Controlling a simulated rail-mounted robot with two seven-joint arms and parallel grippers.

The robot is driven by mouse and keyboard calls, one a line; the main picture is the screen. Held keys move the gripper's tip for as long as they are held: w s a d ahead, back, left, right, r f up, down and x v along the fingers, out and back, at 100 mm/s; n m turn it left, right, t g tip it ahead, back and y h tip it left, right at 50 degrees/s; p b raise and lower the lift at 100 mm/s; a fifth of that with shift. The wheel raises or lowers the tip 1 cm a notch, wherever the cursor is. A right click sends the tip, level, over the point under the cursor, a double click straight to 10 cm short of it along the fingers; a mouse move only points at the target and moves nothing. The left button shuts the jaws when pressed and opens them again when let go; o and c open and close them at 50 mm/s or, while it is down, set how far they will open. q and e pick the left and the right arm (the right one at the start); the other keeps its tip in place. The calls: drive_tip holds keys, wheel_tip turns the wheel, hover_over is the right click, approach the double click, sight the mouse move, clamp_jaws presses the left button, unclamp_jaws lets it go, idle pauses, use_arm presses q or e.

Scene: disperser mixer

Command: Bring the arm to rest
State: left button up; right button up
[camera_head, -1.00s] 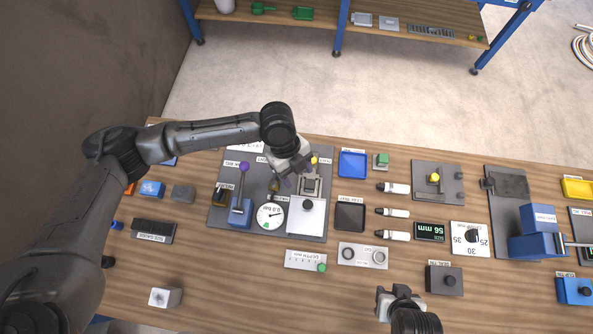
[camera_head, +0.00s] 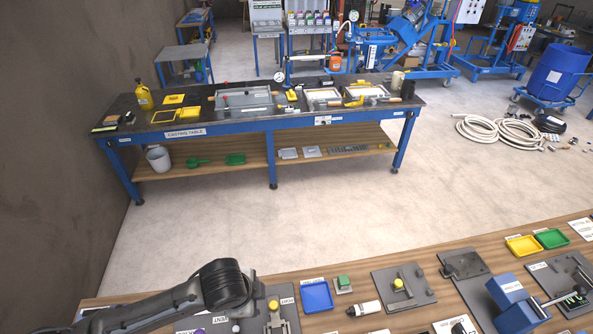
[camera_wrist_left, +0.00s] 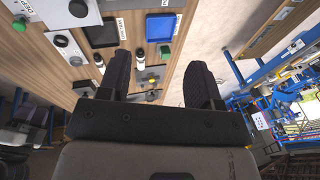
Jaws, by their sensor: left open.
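My left arm (camera_head: 222,285) reaches in at the lower left of the head view, over the near wooden bench. Its gripper cannot be made out there. In the left wrist view my left gripper (camera_wrist_left: 160,70) has its two dark fingers spread apart, with nothing held between them. Past the fingers lie the bench top and, to the right, open floor. My right gripper is not in any view now.
Coiled hoses (camera_head: 500,131) lie at right.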

use_arm(q)
wheel_tip(320, 180, up, 15)
drive_tip(key=a+n+t+h, duration=0.1)
drive_tip(key=n+t, duration=0.7)
drive_tip(key=s+a+f+n+g+y, duration=0.1)
drive_tip(key=s+a+f+n, duration=0.2)
drive_tip(key=s+a+f, duration=0.3)
drive_tip(key=s+a+f+n+g+y, duration=0.1)
drive_tip(key=s+a+f+n+g, duration=0.15)
drive_tip(key=s+a+f, duration=0.4)
drive_tip(key=s+d+f+n+g, duration=0.2)
drive_tip(key=s+f+g, duration=0.2)
drive_tip(key=s+f, duration=1)
wheel_tip(320, 180, up, 14)
drive_tip(key=p, duration=1.3)
drive_tip(key=shift+s+d, duration=0.15)
drive_tip(key=shift+d, duration=0.05)
drive_tip(key=shift+s, duration=0.1)
